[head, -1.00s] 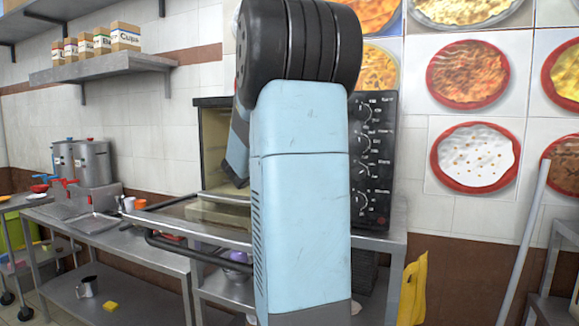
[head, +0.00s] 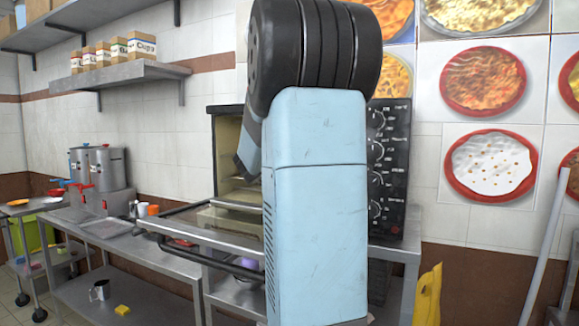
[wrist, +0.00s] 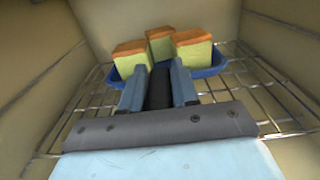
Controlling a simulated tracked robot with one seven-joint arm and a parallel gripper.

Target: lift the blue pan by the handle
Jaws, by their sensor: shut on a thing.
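In the wrist view the blue pan (wrist: 217,65) is inside the oven, over the wire rack (wrist: 265,85). It holds 3 blocks (wrist: 193,50) of yellow food with orange-brown tops. My gripper (wrist: 157,75) is at the near side of the pan, its two blue-grey fingers on either side of the dark handle (wrist: 158,92), shut on it. I cannot tell whether the pan touches the rack. In the head view the oven (head: 225,160) has its door (head: 190,238) folded down; my arm hides the pan, the gripper and much of the oven opening.
The oven walls (wrist: 285,35) close in on both sides in the wrist view. In the head view, steel stockpots (head: 107,168) stand on a counter at left. A metal cup (head: 99,291) and a yellow sponge (head: 122,310) sit on its lower shelf. A yellow object (head: 428,298) is at lower right.

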